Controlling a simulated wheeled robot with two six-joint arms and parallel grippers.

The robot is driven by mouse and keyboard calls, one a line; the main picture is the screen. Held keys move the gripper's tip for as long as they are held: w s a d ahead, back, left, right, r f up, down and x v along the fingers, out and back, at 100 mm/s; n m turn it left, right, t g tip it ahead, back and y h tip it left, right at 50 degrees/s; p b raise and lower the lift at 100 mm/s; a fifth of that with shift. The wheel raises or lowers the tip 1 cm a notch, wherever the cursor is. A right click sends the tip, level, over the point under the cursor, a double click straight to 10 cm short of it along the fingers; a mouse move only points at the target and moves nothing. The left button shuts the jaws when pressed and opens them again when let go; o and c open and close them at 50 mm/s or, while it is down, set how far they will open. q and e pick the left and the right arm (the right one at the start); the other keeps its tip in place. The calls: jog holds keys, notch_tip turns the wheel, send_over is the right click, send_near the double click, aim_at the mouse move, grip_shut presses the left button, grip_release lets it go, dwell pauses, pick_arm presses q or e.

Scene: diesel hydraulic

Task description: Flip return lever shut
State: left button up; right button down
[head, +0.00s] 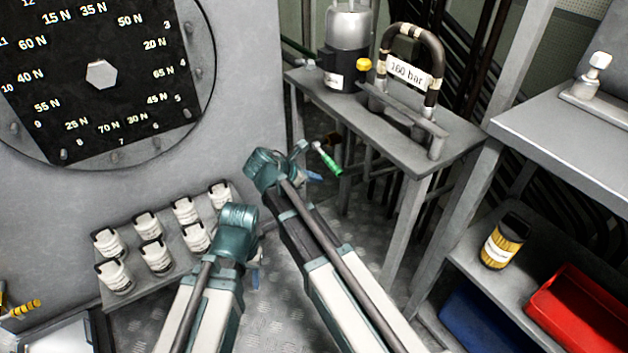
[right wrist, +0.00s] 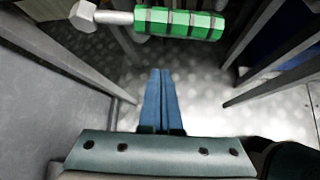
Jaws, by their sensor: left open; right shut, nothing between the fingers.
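The return lever, which I take to be the green-handled one (head: 327,158), is below the left end of the grey bench. In the right wrist view its green grip (right wrist: 180,22) with dark bands lies nearly level across the top, with a grey metal end at its left. My right gripper (head: 315,176) is just beside the lever; its blue fingers (right wrist: 161,72) are shut together with nothing between them, pointing toward the lever and apart from it in the picture. My left gripper (head: 255,279) is open, low and left of the lever, mostly hidden behind its wrist.
The grey bench (head: 455,148) carries a dark hose loop labelled 160 bar (head: 432,62) and a metal canister (head: 348,40). A rack of several white cups (head: 150,254) stands left. A shelf at right holds a yellow-black can (head: 503,243) and a red bin (head: 585,305). Bench legs flank the lever.

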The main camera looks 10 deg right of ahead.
jog(key=shift+d+r+p, duration=0.5)
jog(key=shift+r+p, duration=0.4)
jog(key=shift+p, duration=0.15)
jog(key=shift+d+r+p, duration=0.45)
jog(key=shift+r+p, duration=0.4)
jog(key=shift+p, duration=0.15)
jog(key=shift+r, duration=0.1)
jog(key=shift+s+r+n+g+p, duration=0.15)
jog(key=shift+r+n+g+p, duration=0.2)
jog(key=shift+r+p, duration=0.4)
jog(key=shift+f, duration=0.2)
